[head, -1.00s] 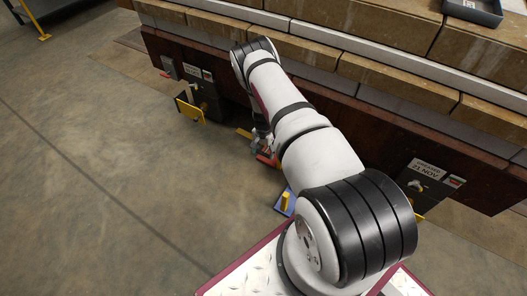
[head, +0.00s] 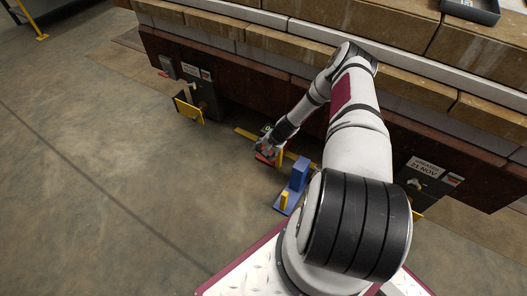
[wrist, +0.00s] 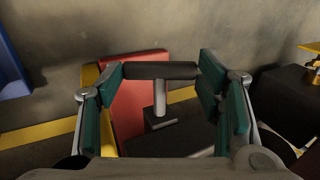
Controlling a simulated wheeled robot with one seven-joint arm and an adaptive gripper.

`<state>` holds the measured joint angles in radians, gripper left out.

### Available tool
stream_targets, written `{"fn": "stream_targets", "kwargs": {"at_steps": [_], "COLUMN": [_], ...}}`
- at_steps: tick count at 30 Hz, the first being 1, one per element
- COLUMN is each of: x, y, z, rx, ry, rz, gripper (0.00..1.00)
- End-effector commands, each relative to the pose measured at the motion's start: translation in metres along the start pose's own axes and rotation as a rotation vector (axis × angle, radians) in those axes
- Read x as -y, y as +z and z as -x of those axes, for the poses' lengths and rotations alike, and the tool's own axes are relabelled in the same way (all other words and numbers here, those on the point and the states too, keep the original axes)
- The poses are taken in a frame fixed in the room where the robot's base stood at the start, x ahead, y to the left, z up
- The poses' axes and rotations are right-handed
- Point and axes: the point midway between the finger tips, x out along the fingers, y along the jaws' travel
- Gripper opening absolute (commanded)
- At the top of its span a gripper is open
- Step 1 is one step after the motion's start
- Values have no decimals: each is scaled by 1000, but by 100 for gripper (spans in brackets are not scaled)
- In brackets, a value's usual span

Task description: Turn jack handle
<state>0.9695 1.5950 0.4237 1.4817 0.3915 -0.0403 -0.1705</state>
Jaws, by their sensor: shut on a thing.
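The jack handle (wrist: 160,71) is a dark horizontal grip on a short metal stem in the wrist view. The stem rises from a dark block beside a red plate (wrist: 135,92). My gripper (wrist: 160,78) has green-padded fingers at the two ends of the grip and is shut on it. In the head view my gripper (head: 269,146) is low by the floor, over the red part (head: 265,158) of the jack. The handle itself is too small and covered to make out there.
A blue stand (head: 298,174) with a yellow post stands just right of the jack. A dark box with a yellow bracket (head: 187,110) is on the left, under the brick-topped stack (head: 300,44). A labelled dark box (head: 425,183) is at right. Floor at left is clear.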

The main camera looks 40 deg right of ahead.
Motion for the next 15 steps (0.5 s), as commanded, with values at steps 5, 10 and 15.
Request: {"fn": "stream_targets", "kwargs": {"at_steps": [5, 10, 15], "x": [-5, -6, -8], "y": [0, -1, -1], "z": [0, 0, -2], "rx": [0, -1, -1], "ry": [-107, -202, -285], "rz": [-11, -10, -8], "gripper": [32, 32, 32]}}
